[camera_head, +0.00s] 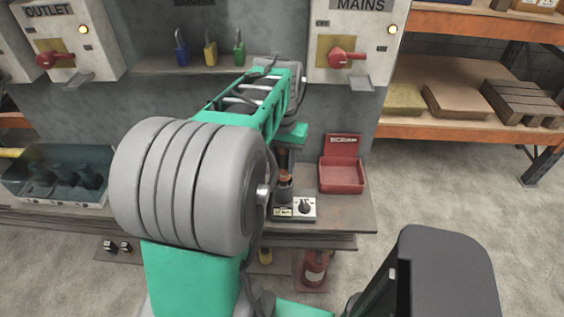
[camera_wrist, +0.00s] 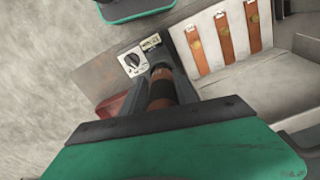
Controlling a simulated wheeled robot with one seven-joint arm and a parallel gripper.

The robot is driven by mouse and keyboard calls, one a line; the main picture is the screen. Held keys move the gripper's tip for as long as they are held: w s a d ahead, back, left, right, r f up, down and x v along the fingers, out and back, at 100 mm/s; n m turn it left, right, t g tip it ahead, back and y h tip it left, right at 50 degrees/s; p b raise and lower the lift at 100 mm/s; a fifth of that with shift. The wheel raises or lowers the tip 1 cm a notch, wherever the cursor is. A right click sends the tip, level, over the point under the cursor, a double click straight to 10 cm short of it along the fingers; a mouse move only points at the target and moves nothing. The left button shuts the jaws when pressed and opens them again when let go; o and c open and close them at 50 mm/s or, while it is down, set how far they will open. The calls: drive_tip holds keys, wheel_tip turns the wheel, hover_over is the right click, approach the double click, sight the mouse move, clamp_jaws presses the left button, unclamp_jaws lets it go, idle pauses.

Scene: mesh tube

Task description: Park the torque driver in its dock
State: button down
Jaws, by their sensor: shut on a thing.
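The torque driver (camera_head: 284,176) is a dark cylinder with orange-brown bands, held roughly upright over the right part of the bench. My gripper (camera_wrist: 161,82) is shut on it, with one grey finger on each side of the banded body in the wrist view. The dock (camera_head: 282,196) looks like a dark grey cup beside a small white panel with a black dial (camera_head: 305,206). The driver's lower end lines up with the cup; I cannot tell whether it is inside or just above. My arm and fingers hide part of the driver.
A red open bin (camera_head: 341,177) stands just right of the dock. A teal tray (camera_head: 60,175) lies at the bench's left end. Padlocks hang on the back panel, between the outlet and mains boxes (camera_head: 357,42). Bare bench (camera_head: 345,212) shows right of the dial panel.

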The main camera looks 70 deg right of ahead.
sight(282, 181)
drive_tip(key=shift+f+b, duration=1.1)
drive_tip(key=shift+f, duration=0.65)
idle(1.4)
drive_tip(key=c, duration=0.8)
unclamp_jaws()
drive_tip(key=shift+c, duration=0.2)
drive_tip(key=shift+f, duration=0.15)
